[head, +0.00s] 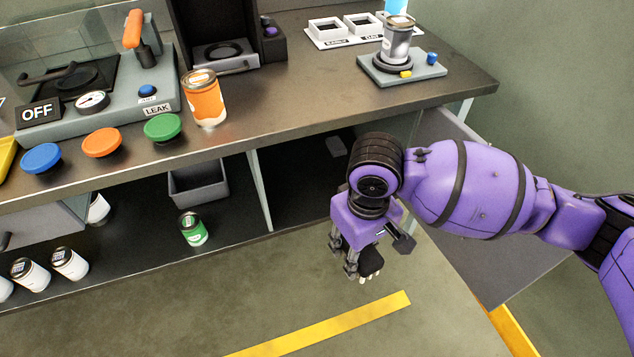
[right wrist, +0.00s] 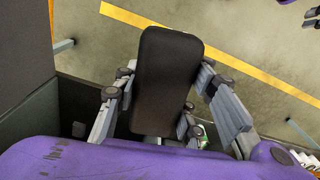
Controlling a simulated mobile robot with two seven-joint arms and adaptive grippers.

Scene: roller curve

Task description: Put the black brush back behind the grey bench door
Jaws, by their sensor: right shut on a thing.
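The black brush (right wrist: 166,80) is between the fingers of my right gripper (right wrist: 165,105) in the right wrist view, its broad dark side towards the camera. In the head view my right gripper (head: 357,265) points down over the floor, in front of the bench's lower right compartment. It is shut on the brush, of which only a small dark part (head: 371,259) shows there. The grey bench door (head: 525,262) stands swung open at the right, partly behind my right arm. The dark compartment (head: 290,185) is open at the front.
The bench top (head: 300,85) overhangs the compartment, and an upright divider (head: 260,190) bounds its left side. Left of that are a grey bin (head: 198,184) and a green can (head: 192,230). The floor (head: 300,285) in front is clear, with a yellow stripe.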

